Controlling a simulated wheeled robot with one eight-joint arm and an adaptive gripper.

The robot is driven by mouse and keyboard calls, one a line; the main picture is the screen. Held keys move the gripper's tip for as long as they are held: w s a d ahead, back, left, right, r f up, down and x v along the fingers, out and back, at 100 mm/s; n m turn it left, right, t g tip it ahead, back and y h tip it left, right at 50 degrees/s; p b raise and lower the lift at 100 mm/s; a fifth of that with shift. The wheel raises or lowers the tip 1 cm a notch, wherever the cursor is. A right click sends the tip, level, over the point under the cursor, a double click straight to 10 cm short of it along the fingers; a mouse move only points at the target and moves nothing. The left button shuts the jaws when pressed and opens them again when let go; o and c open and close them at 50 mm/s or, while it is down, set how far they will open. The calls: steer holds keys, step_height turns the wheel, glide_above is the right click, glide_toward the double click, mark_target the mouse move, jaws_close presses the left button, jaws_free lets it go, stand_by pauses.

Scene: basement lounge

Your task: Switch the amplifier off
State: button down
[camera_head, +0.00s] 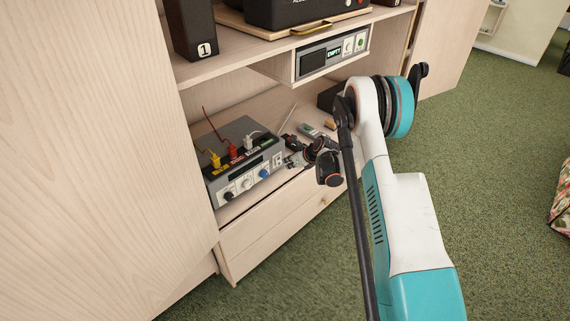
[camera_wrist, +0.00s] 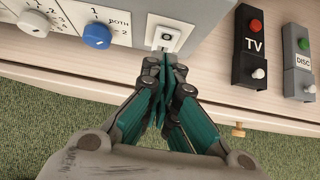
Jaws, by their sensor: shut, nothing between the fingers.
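The amplifier (camera_head: 246,138) is a grey box on the cabinet shelf, with yellow, red and white plugs on top and a row of knobs on its front. In the wrist view, the grey amplifier front (camera_wrist: 200,12) fills the top. A white switch plate (camera_wrist: 163,44) with a dark-framed switch sits at its right end, beside a blue knob (camera_wrist: 97,35). My gripper (camera_wrist: 168,62) is shut and empty, its tips just below the switch plate. Whether they touch it I cannot tell. In the head view, my gripper (camera_head: 294,160) is at the amplifier's right front corner.
A black box marked TV (camera_wrist: 251,48) and a grey one marked DISC (camera_wrist: 297,50) lie right of the amplifier. A unit displaying "EMPTY" (camera_head: 333,52) hangs under the shelf above. Cabinet drawers (camera_head: 270,232) are below. Green carpet (camera_head: 490,160) is open to the right.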

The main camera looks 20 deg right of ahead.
steer(key=p+v, duration=0.4)
steer(key=v, duration=0.6)
steer(key=shift+r, duration=0.4)
steer(key=shift+s, duration=0.15)
steer(key=s+a+r+n+h, duration=0.1)
steer(key=s+a+r+n, duration=0.1)
steer(key=s+r+n, duration=0.5)
steer(key=s+a+r+n, duration=0.2)
steer(key=r, duration=0.8)
steer(key=s+a+r+n+h, duration=0.1)
steer(key=s+a+r+n, duration=0.1)
steer(key=s+r+n, duration=0.5)
steer(key=s+a+r+n+h, duration=0.1)
steer(key=s+r+n, duration=0.2)
steer(key=s+n, duration=0.4)
steer(key=s+r+n+h, duration=0.1)
steer(key=s+r+n, duration=0.3)
steer(key=s, duration=1.4)
steer(key=n, duration=0.3)
steer(key=shift+s+a, duration=0.2)
steer(key=shift+a, duration=0.2)
